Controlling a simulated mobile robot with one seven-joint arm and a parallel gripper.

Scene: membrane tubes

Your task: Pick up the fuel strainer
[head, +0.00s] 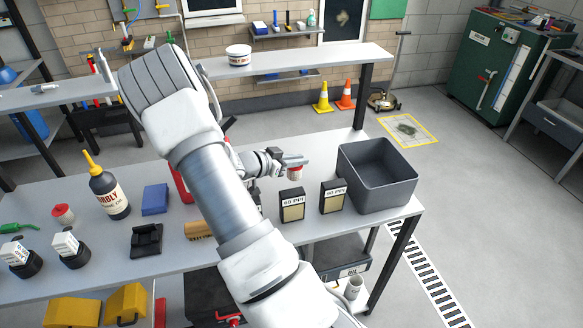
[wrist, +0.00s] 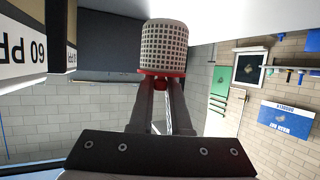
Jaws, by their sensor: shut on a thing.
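The fuel strainer (wrist: 164,45) is a pale mesh cylinder with a red rim. In the wrist view my gripper (wrist: 160,84) is shut on it at the red end, and the mesh part points away from the fingers. In the head view my gripper (head: 286,160) reaches over the table's right half, with the red and white strainer (head: 295,171) at its fingertips. It is behind the black filter boxes and left of the grey bin. I cannot tell whether the strainer is clear of the tabletop.
Two black "60 PPI" boxes (head: 292,205) (head: 332,197) stand close in front of the gripper. An empty grey bin (head: 378,176) is at the table's right end. An oil bottle (head: 108,193), a blue block (head: 155,199) and a red-and-white piece (head: 63,214) are at left.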

